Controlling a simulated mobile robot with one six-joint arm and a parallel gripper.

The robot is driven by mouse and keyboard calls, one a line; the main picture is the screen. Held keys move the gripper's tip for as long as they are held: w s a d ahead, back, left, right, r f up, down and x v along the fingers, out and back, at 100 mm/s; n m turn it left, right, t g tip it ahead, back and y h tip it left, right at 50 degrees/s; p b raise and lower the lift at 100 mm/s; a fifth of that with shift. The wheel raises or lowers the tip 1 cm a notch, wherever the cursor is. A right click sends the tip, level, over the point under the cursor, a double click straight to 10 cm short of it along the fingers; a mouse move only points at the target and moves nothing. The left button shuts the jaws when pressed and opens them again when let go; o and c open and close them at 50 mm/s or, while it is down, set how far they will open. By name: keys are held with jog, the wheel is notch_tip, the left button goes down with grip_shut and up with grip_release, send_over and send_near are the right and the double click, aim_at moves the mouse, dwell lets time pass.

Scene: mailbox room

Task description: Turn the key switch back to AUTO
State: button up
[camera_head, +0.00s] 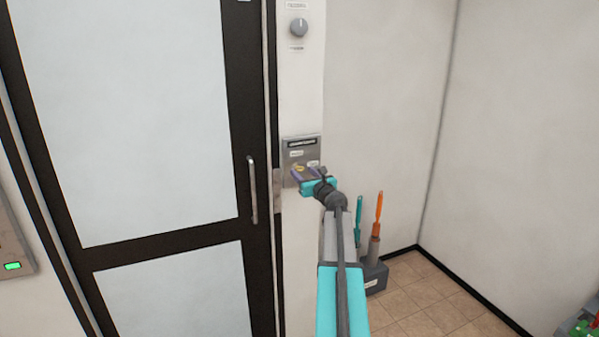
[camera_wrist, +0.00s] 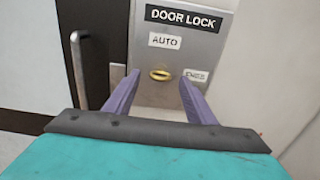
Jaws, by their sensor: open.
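The key switch (camera_wrist: 160,74) is a small brass-coloured key or knob on a grey metal plate (camera_wrist: 200,45) headed "DOOR LOCK". The brass part lies roughly level. A label (camera_wrist: 165,41) reading "AUTO" is above it, and a second label (camera_wrist: 196,76), too blurred to read, is to its right. The plate also shows in the head view (camera_head: 300,148) on the white wall right of the door. My gripper (camera_wrist: 157,82) is open in front of the plate, its two purple fingers on either side of the key. I cannot tell whether they touch it.
A dark-framed glass door (camera_head: 150,120) with an upright metal handle (camera_head: 252,190) stands left of the plate. A round grey dial (camera_head: 299,28) is higher on the wall. A grey holder (camera_head: 375,276) with teal and orange-handled tools stands on the floor to the right.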

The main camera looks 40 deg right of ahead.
jog(key=shift+x, duration=0.95)
